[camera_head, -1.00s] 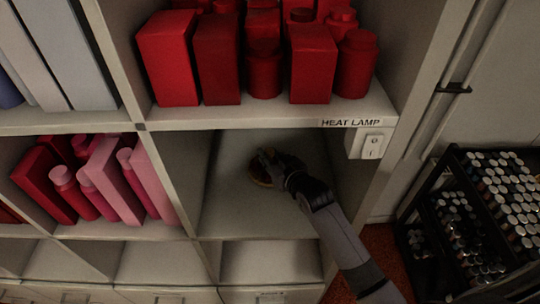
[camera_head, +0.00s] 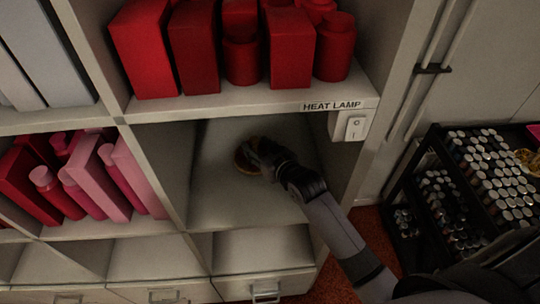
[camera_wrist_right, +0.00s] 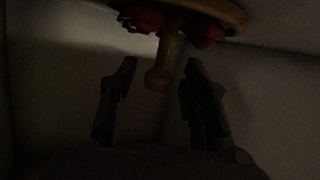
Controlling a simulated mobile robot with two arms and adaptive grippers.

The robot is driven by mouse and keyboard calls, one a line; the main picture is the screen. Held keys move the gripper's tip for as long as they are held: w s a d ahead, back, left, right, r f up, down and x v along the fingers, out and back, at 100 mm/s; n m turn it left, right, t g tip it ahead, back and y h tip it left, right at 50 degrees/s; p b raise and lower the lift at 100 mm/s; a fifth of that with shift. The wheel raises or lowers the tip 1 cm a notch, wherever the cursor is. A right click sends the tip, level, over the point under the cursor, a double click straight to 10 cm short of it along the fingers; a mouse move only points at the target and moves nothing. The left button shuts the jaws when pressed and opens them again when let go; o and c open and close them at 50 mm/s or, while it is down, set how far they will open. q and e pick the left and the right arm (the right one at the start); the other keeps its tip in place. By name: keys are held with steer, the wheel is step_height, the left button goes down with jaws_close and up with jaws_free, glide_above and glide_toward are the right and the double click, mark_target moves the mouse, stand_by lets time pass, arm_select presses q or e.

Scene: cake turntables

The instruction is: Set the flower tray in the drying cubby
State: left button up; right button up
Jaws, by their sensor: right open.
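The flower tray (camera_head: 243,160) is a small round wooden piece lying on the floor of the open cubby under the HEAT LAMP label (camera_head: 332,105). My right gripper (camera_head: 262,152) reaches into this cubby from the front right and hides part of the tray. In the dark right wrist view, the round tray (camera_wrist_right: 228,12) shows at the top with red flower shapes and a wooden handle (camera_wrist_right: 160,76). The fingers of my right gripper (camera_wrist_right: 160,64) are open, one on each side of the handle, with gaps visible. My left gripper is not in view.
A white switch (camera_head: 354,127) sits on the cubby's right front edge. Red boxes and jars (camera_head: 240,50) fill the shelf above. Pink and red items (camera_head: 90,175) fill the cubby to the left. A black rack of bottles (camera_head: 470,185) stands at right.

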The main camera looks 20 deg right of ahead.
steer(key=v, duration=1)
